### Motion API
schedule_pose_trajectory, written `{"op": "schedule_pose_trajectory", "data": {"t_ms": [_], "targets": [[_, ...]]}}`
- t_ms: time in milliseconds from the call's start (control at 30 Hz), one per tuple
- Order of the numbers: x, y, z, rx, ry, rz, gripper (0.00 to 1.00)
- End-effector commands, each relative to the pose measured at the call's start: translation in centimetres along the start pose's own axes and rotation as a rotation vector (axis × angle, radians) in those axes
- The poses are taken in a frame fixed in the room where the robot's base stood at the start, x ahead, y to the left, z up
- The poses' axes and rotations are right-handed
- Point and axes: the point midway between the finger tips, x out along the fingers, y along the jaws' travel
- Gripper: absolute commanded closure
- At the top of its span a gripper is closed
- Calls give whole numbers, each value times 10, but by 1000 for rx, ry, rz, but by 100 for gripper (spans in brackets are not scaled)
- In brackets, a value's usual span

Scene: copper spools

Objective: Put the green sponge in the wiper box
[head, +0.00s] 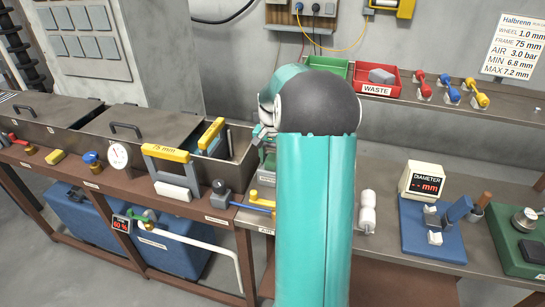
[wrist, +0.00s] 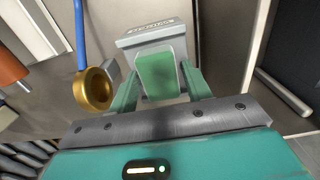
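The green sponge (wrist: 157,76) shows in the wrist view between the two green fingers of my gripper (wrist: 160,72). The fingertips appear to meet its sides, so my gripper looks shut on it. Just beyond and around the sponge in the picture is the grey wiper box (wrist: 140,41), with dark lettering on its rim. The sponge overlaps the box's mouth; I cannot tell how deep it sits. In the head view my arm hides the gripper and the sponge.
In the wrist view a brass ring (wrist: 94,89) with a blue bar lies left of the box. In the head view a yellow-topped frame gauge (head: 167,153) stands left of my arm. A diameter display (head: 425,181) is to the right; red (head: 378,79) and green bins are behind.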

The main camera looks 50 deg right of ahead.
Motion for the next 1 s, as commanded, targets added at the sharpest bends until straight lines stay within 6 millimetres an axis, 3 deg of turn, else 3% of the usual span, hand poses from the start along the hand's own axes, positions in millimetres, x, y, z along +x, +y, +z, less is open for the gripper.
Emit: {"op": "schedule_pose_trajectory", "data": {"t_ms": [333, 467, 1000], "targets": [[-1, 0, 0, 1, 0, 0, 41], [-10, 0, 0, 1, 1, 0, 41], [-113, 0, 0, 0, 2, -1, 41]]}}
